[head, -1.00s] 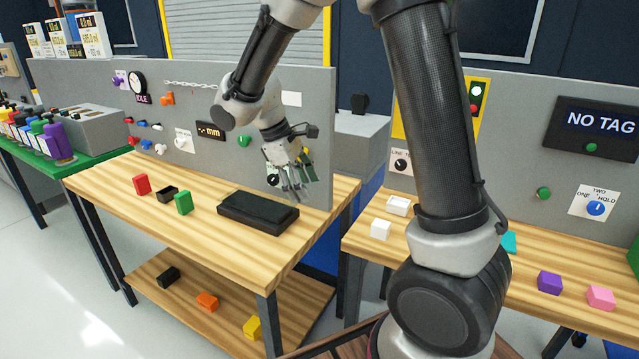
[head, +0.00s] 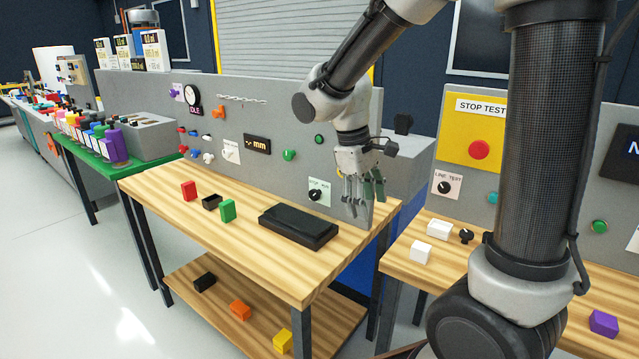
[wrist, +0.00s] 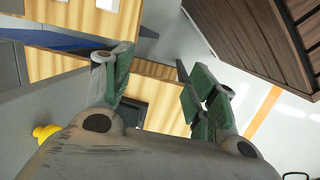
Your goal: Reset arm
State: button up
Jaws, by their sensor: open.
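My arm reaches up and over in the head view, and my gripper (head: 362,198) hangs fingers-down near the right end of the left wooden workbench (head: 160,190). It is empty, with its fingers apart. In the wrist view the green-padded fingers of my gripper (wrist: 158,90) are spread, with nothing between them. The gripper hangs to the right of the black flat block (head: 298,227) on the bench, in front of the grey panel (head: 330,110) in the picture.
The right bench (head: 400,270) holds a white block (head: 421,251) and a purple block (head: 604,323). Open floor (head: 80,270) lies at left.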

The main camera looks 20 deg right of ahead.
jog(key=s+d+r+m+t+y, duration=0.1)
jog(key=s+d+r+m+t, duration=0.1)
jog(key=s, duration=0.5)
jog(key=s+d+r+m+t+y, duration=0.1)
jog(key=s+d+r+m+t, duration=0.2)
jog(key=s, duration=0.5)
notch_tip(320, 180, up, 4)
jog(key=shift+d+f+m, duration=0.15)
jog(key=shift+d+m, duration=0.65)
jog(key=shift+d, duration=0.45)
